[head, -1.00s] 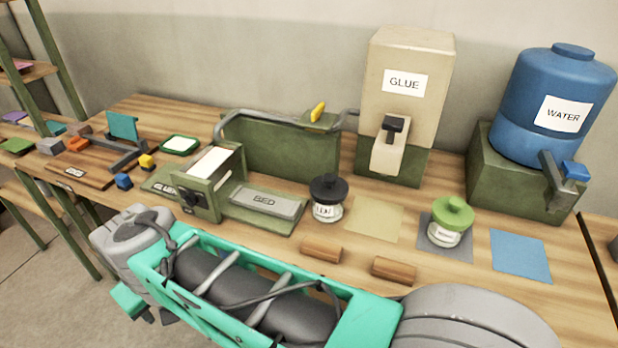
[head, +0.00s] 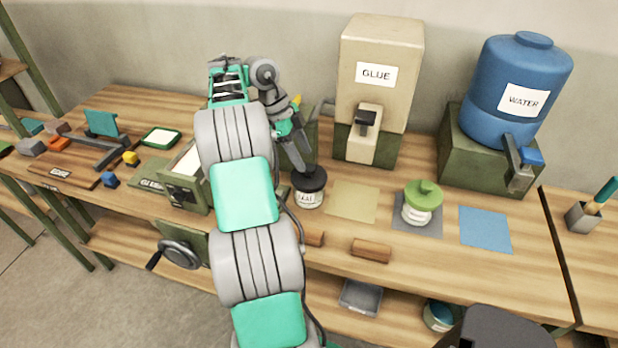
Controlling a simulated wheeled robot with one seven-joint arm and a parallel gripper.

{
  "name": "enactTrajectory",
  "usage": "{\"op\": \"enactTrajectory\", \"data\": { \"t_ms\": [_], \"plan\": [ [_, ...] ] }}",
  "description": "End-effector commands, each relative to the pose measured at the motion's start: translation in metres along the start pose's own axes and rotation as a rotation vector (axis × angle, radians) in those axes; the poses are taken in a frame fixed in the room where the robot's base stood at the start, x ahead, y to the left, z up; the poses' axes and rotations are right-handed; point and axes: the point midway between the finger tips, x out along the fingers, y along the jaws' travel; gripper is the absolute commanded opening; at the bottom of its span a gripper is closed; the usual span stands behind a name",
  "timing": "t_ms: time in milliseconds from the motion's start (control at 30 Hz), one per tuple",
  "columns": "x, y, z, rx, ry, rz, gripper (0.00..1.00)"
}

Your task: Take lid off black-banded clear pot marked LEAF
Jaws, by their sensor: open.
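The clear pot (head: 308,202) marked LEAF stands upright on the wooden bench. Its black lid (head: 312,184) is on it. My gripper (head: 303,167) points down at the lid from behind and slightly left, with its fingertips at the lid's top. The gripper is open; one finger shows clearly and the other is largely hidden. Whether the fingers touch the lid's knob I cannot tell. A second clear pot (head: 415,212) with a green lid (head: 424,192) stands to the right on a grey mat.
A GLUE dispenser (head: 380,95) stands behind the pots, with a blue WATER tank (head: 515,90) to its right. A tan mat (head: 353,201) lies right of the LEAF pot. Wooden blocks (head: 371,250) lie in front. My arm covers the BED press area.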

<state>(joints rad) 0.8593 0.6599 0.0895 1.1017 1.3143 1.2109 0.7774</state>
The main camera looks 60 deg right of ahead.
Motion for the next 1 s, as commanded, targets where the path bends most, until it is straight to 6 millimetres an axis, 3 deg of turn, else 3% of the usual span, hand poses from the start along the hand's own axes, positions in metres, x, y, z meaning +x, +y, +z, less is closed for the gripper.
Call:
{"op": "enactTrajectory", "data": {
  "t_ms": [33,200,467,1000],
  "plan": [
    [0.014,-0.001,0.003,0.000,0.001,0.002,0.57],
    [0.042,-0.005,0.004,-0.002,0.001,-0.001,0.57],
    [0.044,-0.006,0.003,-0.005,0.001,-0.001,0.57],
    [0.044,-0.006,0.003,-0.005,0.001,-0.002,0.15]
  ]
}}
